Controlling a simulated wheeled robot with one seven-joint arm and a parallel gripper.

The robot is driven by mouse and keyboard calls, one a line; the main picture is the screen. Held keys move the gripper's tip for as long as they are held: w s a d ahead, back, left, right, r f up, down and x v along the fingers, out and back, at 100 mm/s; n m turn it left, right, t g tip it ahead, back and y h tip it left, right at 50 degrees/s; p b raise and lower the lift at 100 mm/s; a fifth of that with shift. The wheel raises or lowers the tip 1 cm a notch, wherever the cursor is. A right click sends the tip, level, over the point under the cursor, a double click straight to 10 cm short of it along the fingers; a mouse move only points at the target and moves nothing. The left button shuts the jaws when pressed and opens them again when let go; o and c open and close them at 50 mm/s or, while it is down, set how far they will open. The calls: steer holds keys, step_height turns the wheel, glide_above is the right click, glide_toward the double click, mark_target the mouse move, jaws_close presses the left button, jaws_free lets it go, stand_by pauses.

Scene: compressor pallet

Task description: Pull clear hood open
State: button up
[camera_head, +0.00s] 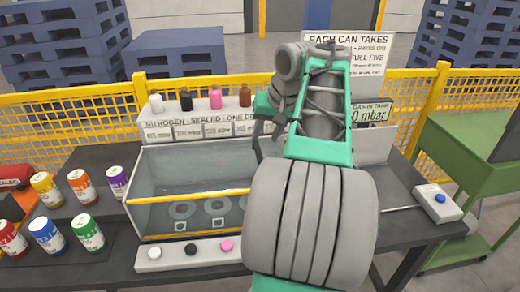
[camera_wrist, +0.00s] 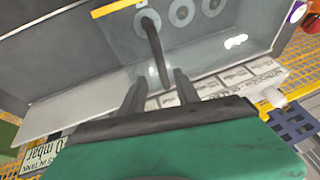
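The clear hood (camera_head: 185,170) covers a grey box on the bench, with a yellow strip along its front edge. It looks shut. Ring-shaped seats show through it; they also show in the wrist view, through the hood (camera_wrist: 110,50). A dark curved bar (camera_wrist: 153,40), apparently the hood's handle, runs down between my fingers in the wrist view. My gripper (camera_wrist: 160,82) is open, with its two dark fingers apart on either side of the bar. I cannot tell whether they touch it. In the head view my gripper (camera_head: 262,125) is at the hood's right end, partly hidden by my arm.
Several coloured cans (camera_head: 47,236) stand left of the box. A white strip with caps (camera_head: 190,252) lies in front. Small bottles (camera_head: 215,98) stand on a labelled ledge behind. A yellow mesh fence (camera_head: 70,115) runs behind the bench. A button box (camera_head: 437,203) is at right.

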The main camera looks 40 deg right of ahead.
mark_target(259, 149)
steer(key=b+x, duration=0.1)
steer(key=x, duration=0.5)
steer(key=shift+w+a+f, duration=0.1)
steer(key=shift+w+f, duration=0.05)
steer(key=shift+f, duration=0.1)
steer(key=shift+c, duration=0.4)
jaws_close()
stand_by(0.6)
